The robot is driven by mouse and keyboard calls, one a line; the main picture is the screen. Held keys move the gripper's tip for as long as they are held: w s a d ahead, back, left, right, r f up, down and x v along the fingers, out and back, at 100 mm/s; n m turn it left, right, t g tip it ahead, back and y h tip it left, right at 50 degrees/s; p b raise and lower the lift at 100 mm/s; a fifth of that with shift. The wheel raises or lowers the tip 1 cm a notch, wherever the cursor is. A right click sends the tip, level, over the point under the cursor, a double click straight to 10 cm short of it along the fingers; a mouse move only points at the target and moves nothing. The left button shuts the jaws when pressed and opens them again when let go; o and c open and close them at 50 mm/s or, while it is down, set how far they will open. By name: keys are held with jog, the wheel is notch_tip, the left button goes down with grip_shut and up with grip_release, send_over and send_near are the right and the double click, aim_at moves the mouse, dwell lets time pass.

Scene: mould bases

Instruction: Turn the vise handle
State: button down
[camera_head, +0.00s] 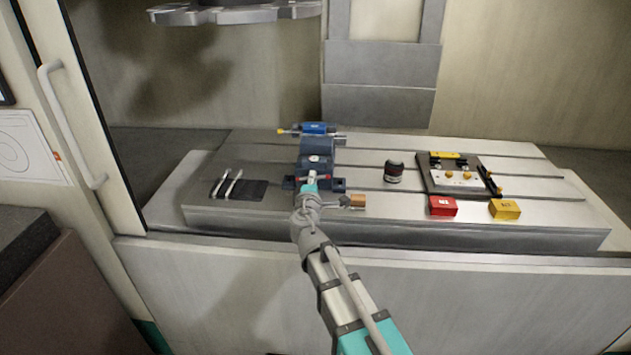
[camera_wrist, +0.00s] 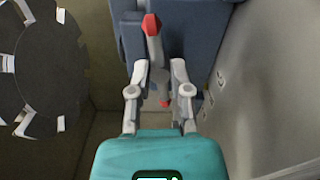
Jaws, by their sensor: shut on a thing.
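The blue vise (camera_head: 318,150) stands on the machine table left of its middle; its dark blue body also fills the top of the wrist view (camera_wrist: 190,35). Its handle (camera_wrist: 156,47) is a grey bar with red end knobs, one at the upper end and one at the lower end. In the wrist view the bar is slightly tilted from upright and runs between my fingers. My gripper (camera_wrist: 159,72) is shut on the handle. In the head view my gripper (camera_head: 311,187) is at the vise's near end and hides part of the handle there.
The slotted table (camera_head: 400,215) holds a dark mat (camera_head: 254,190) with tools at left, a dark round can (camera_head: 394,171), a plate fixture (camera_head: 432,187), a red block (camera_head: 442,206) and a yellow block (camera_head: 505,209) at right. A tool carousel (camera_head: 235,13) hangs above.

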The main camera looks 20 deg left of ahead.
jog(key=shift+w, duration=0.1)
jog(key=c, duration=0.6)
grip_release()
jog(key=shift+s, duration=0.2)
jog(key=shift+v, duration=5.85)
jog(key=shift+o, duration=0.3)
jog(key=shift+d, duration=0.1)
